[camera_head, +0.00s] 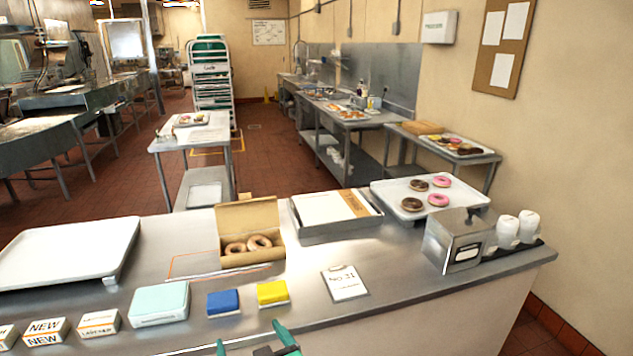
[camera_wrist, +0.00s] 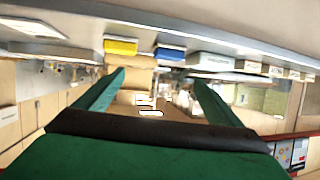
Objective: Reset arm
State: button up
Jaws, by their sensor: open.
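My gripper (camera_head: 253,343) shows at the bottom edge of the head view, just in front of the steel counter (camera_head: 385,275). Its two green fingers stand apart with nothing between them. In the wrist view, which looks upside down, my gripper (camera_wrist: 157,80) is also open and empty. Most of the arm is out of view.
The counter holds a white tray (camera_head: 65,255), a box of donuts (camera_head: 249,213), blue (camera_head: 223,303) and yellow (camera_head: 272,293) boxes, a clipboard (camera_head: 345,284), a tray of donuts (camera_head: 386,193) and a napkin dispenser (camera_head: 455,240). Red tiled floor lies beyond.

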jog(key=s+d+f+m+t+h, duration=0.1)
jog(key=s+d+f+m+h, duration=0.2)
jog(key=s+f, duration=0.5)
jog(key=s+d+f+m+t+h, duration=0.2)
jog(key=s+d+f+m, duration=0.2)
jog(key=s+f, duration=0.4)
jog(key=s+d+n, duration=0.1)
jog(key=s+d, duration=0.2)
jog(key=s, duration=0.6)
jog(key=s+d+h, duration=0.1)
jog(key=s+d, duration=0.3)
jog(key=s, duration=0.6)
jog(key=shift+s+n, duration=0.15)
jog(key=shift+n, duration=0.25)
